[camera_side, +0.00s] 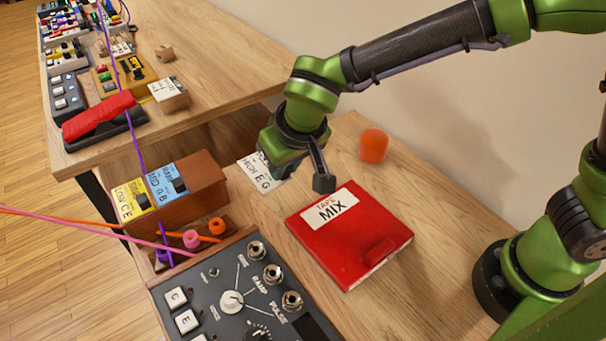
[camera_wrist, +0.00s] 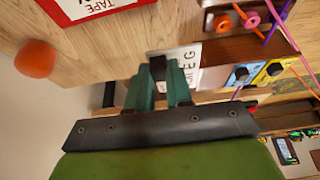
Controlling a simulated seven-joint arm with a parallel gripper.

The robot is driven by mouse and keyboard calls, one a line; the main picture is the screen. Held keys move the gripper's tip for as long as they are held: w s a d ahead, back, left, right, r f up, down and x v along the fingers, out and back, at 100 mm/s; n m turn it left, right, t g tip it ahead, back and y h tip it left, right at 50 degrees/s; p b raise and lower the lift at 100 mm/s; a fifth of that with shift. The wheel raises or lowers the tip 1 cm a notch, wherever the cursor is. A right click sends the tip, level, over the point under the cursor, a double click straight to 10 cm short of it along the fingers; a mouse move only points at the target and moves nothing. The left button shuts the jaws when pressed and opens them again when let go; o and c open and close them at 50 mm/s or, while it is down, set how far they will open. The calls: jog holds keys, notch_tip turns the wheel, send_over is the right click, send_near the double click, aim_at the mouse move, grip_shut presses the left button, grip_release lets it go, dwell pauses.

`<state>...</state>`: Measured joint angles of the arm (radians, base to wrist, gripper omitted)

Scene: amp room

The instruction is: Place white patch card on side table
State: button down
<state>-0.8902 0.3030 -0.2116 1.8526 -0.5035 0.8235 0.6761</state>
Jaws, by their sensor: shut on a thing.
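The white patch card (camera_side: 258,170) carries the dark letters "HIGH EG". In the side view it shows left of and partly behind my gripper (camera_side: 296,172). My gripper is shut on the card; in the wrist view the card (camera_wrist: 188,60) shows at the fingertips (camera_wrist: 166,80), which hide part of it. I cannot tell how far the card is above the wooden surface below. A wooden tabletop (camera_side: 440,250) runs under my arm, and another wooden tabletop (camera_side: 215,50) is at upper left. I cannot tell which is the side table.
A wooden block (camera_side: 205,185) holds yellow and blue cards left of the card. A red "TAPE MIX" box (camera_side: 350,235) and an orange rounded object (camera_side: 373,146) are close by. A grey synth panel (camera_side: 235,295) with cables is in front. Pedals crowd the upper-left tabletop; its right part is clear.

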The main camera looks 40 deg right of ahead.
jog(key=d+f+m+g+h, duration=0.1)
jog(key=d+f+m+h, duration=0.1)
jog(key=d+m, duration=0.55)
jog(key=d+f+m+g+h, duration=0.15)
jog(key=d+m, duration=0.25)
jog(key=d, duration=0.7)
jog(key=s+d+f+m+g+y, duration=0.2)
jog(key=s+d+m+g, duration=0.55)
jog(key=m, duration=1.15)
jog(key=f+m, duration=0.1)
jog(key=f, duration=0.1)
jog(key=s+f+m+y, duration=0.1)
jog(key=f+m, duration=0.1)
jog(key=f, duration=0.1)
jog(key=f+m+t, duration=0.1)
jog(key=f+m, duration=0.1)
jog(key=shift+s+d+f+m+y, duration=0.2)
jog(key=shift+d+f+m+y, duration=0.05)
jog(key=shift+d+f, duration=0.15)
